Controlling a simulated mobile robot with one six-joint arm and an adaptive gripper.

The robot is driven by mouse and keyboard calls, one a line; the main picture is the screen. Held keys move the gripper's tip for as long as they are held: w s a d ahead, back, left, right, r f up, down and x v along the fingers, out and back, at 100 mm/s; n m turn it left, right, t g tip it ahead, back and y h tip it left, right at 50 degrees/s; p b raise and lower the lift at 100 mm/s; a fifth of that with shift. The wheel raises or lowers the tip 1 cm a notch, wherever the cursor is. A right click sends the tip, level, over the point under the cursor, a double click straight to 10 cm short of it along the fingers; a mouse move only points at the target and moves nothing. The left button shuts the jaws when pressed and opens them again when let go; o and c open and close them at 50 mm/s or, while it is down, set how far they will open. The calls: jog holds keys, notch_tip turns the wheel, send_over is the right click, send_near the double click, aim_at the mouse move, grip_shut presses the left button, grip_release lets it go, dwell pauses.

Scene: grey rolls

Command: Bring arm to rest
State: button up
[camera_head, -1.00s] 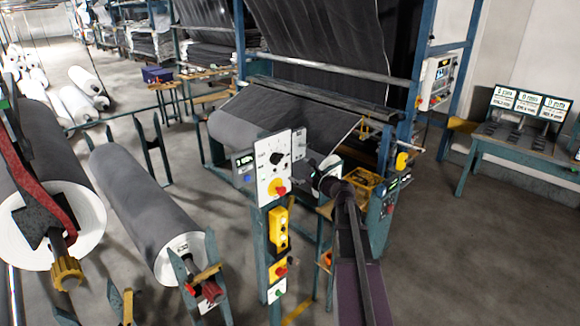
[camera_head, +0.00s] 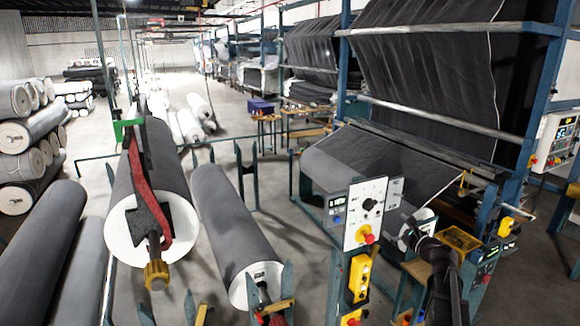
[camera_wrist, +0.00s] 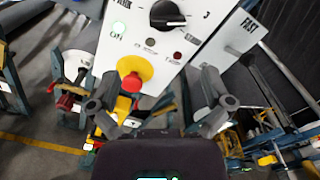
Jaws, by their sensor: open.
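My gripper (camera_head: 412,236) is just right of a white control panel (camera_head: 366,214) on a blue post. In the wrist view, my gripper (camera_wrist: 158,102) has its two grey fingers spread apart with nothing held between them. The stop button shows between and beyond the fingers. I cannot tell whether a finger touches the panel.
A yellow button box (camera_head: 359,278) is below the panel. A loom-like machine with dark fabric (camera_head: 425,75) stands behind. Large grey rolls (camera_head: 235,220) on stands fill the left and middle. Stacked rolls (camera_head: 30,130) line the far left. Open floor (camera_head: 110,165) lies between.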

jog(key=s+a+f+n+g+y+b, duration=0.1)
jog(key=s+a+f+n+g+b, duration=0.35)
jog(key=a+f+n, duration=0.4)
jog(key=s+a+f+n+g+b, duration=0.3)
jog(key=a+f+n+g+b, duration=0.2)
jog(key=a+f, duration=0.65)
jog(key=s+a+f+n+g+h+b, duration=0.2)
jog(key=s+f+n+b, duration=0.3)
jog(key=f, duration=0.4)
jog(key=s+a+f+n+g+h+b, duration=0.1)
jog(key=s+f+n+g+h+b, duration=0.4)
jog(key=s+f+n, duration=0.2)
jog(key=s+f, duration=0.2)
jog(key=s, duration=0.1)
jog(key=shift+s+a, duration=0.15)
jog(key=shift+a, duration=0.2)
